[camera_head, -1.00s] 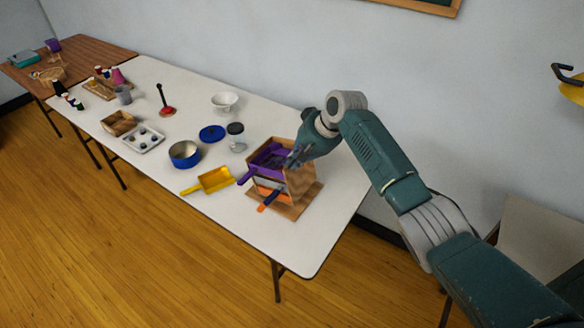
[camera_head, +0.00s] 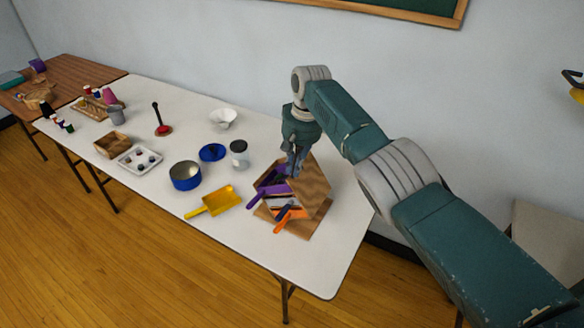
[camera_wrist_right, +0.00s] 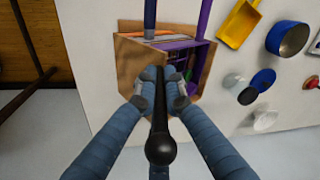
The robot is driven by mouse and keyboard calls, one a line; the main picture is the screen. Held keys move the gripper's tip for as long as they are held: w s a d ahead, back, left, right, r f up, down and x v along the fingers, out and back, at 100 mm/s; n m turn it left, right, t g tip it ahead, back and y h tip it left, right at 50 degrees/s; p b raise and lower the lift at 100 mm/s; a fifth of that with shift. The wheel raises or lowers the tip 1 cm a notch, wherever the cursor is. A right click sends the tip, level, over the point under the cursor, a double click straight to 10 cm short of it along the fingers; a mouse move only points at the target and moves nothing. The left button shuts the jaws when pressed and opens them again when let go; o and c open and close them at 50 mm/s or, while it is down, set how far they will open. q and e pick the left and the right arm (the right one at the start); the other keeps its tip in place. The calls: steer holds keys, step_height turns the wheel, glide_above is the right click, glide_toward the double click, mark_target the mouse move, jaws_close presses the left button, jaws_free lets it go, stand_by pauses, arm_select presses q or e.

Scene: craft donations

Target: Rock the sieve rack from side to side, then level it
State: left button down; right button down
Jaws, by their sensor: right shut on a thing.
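The sieve rack (camera_head: 312,184) is a wooden frame with purple, dark blue and orange handled sieves, on a wooden base (camera_head: 322,212) near the table's right end. It is tilted in the head view. Its purple sieve (camera_head: 271,189) and orange sieve (camera_head: 290,217) have handles pointing to the front left. My right gripper (camera_head: 294,168) is at the rack's top from above. In the right wrist view the gripper's fingers (camera_wrist_right: 160,76) are closed together at the rack's wooden edge (camera_wrist_right: 128,62), which they partly hide. My left gripper is not in view.
On the white table (camera_head: 230,245), a yellow scoop (camera_head: 220,200), a blue pot (camera_head: 185,176), a blue lid (camera_head: 212,152) and a lidded jar (camera_head: 239,155) stand left of the rack. Bare tabletop lies in front of the rack.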

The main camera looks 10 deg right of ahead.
steer(key=shift+w+r, duration=0.1)
stand_by(0.4)
steer(key=c, duration=1.8)
jaws_free()
steer(key=shift+a, duration=0.1)
steer(key=shift+c, duration=0.2)
steer(key=r, duration=0.7)
steer(key=s+d+r, duration=0.1)
steer(key=r, duration=0.3)
steer(key=shift+d+r, duration=0.1)
steer(key=shift+r, duration=0.25)
steer(key=shift+o, duration=0.2)
